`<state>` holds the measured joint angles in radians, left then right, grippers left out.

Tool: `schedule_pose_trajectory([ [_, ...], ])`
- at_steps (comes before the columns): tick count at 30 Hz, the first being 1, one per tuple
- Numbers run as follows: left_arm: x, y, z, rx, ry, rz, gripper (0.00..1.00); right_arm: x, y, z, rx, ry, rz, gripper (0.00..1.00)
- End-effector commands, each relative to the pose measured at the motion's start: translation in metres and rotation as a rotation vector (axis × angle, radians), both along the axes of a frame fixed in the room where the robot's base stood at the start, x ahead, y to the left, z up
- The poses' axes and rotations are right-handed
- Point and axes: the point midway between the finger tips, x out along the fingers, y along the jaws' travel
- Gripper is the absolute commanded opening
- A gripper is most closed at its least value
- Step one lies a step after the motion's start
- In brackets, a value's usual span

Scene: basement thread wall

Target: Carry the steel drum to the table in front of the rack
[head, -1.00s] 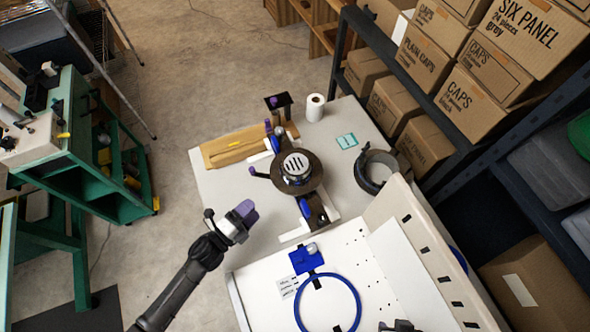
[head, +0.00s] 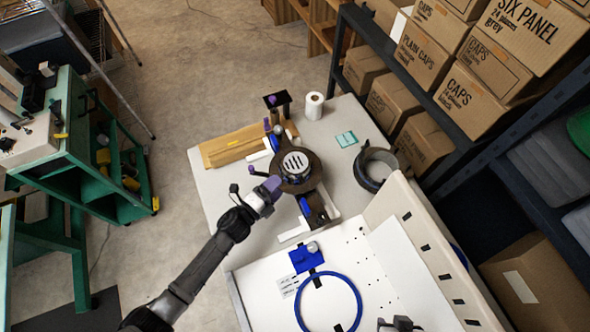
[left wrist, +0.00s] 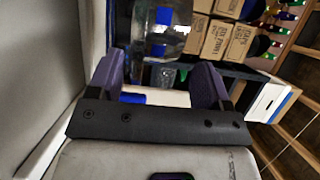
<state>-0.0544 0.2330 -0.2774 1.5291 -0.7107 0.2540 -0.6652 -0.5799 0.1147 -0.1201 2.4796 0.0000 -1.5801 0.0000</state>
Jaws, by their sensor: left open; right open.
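The steel drum, which I take to be the round silver piece with a slotted top (head: 295,165), stands within a dark round rim on a fixture with white feet and blue parts. The fixture is on the grey table (head: 226,205) in front of the rack (head: 472,168). My left gripper (head: 272,187) is at the drum's lower-left side, its purple fingers apart. I cannot tell if it touches the rim. In the left wrist view the fingers (left wrist: 158,85) are spread, with a white and blue part showing between them.
A brown board (head: 235,146), a paper roll (head: 314,106), a teal pad (head: 346,139) and a black ring (head: 378,168) surround the fixture. A white panel with a blue hoop (head: 298,302) is nearer. A green cart (head: 120,190) stands left, with open floor between.

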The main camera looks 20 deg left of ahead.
Motion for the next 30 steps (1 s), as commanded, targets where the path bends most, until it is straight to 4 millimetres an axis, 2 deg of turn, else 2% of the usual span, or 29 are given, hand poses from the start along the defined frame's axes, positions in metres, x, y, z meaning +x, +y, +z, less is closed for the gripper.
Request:
schedule_pose_trajectory([
  [3,0.016,-0.009,-0.001,0.000,-0.002,0.000,0.72,0.000,0.000,-0.002,0.000,0.000,0.000,0.43],
  [7,0.027,-0.015,-0.001,-0.001,-0.002,0.000,0.72,0.000,-0.001,-0.003,-0.002,0.000,0.001,0.43],
  [18,0.032,-0.017,-0.001,0.000,-0.001,0.000,0.71,0.000,-0.003,-0.003,-0.009,0.000,0.006,0.43],
  [30,0.031,-0.017,-0.001,0.000,-0.001,0.000,0.33,0.000,-0.002,-0.003,-0.007,-0.001,0.004,0.43],
])
